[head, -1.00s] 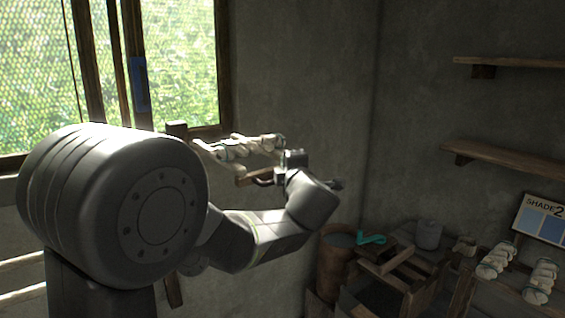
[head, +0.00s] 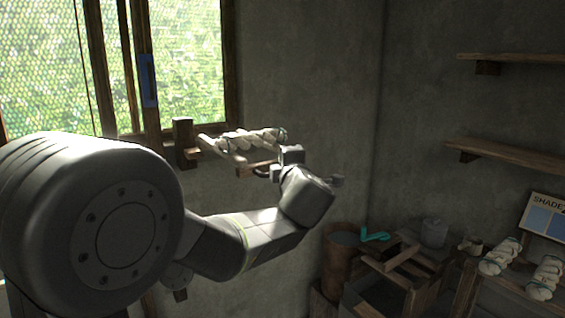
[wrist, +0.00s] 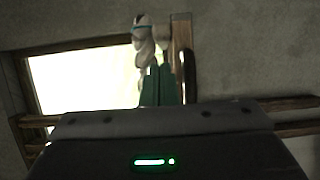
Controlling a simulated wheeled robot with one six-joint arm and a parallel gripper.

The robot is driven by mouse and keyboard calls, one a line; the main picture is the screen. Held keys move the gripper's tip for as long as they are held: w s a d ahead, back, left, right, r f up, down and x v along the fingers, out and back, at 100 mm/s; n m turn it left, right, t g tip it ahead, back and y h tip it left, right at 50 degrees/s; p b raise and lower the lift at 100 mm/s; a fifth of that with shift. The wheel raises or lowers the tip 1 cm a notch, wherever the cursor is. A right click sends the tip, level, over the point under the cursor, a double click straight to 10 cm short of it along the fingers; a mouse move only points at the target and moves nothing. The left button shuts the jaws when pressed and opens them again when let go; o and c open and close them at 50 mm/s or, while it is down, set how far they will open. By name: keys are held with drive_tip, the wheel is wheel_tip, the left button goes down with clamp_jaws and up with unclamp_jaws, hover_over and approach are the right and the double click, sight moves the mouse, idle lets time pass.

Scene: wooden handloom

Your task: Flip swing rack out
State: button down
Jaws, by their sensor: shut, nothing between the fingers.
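The swing rack is a wooden arm (head: 258,168) with a dark curved handle, beside a post (head: 183,144) on the wall below the window. A twisted white skein (head: 246,140) lies along it. My gripper (head: 274,173) is at the rack's outer end, close to the handle. In the wrist view, my gripper's teal fingers (wrist: 161,86) are together and empty. They point up toward the skein's end (wrist: 144,44), with the wooden bar (wrist: 181,40) and dark handle (wrist: 188,72) just to their right. I cannot tell whether they touch the handle.
The window (head: 185,60) is behind the post. At the lower right are a round bin (head: 340,262), wooden crates (head: 395,268) and more white skeins (head: 500,256). Two wall shelves (head: 510,158) are at the right. The wall right of my gripper is bare.

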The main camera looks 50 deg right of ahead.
drive_tip(key=s, duration=0.7)
drive_tip(key=shift+b, duration=0.3)
drive_tip(key=shift+r, duration=0.1)
drive_tip(key=w, duration=0.9)
drive_tip(key=shift+a+p, duration=0.35)
drive_tip(key=shift+p, duration=0.05)
drive_tip(key=d, duration=0.1)
drive_tip(key=d+p, duration=0.1)
drive_tip(key=shift+w+d, duration=0.4)
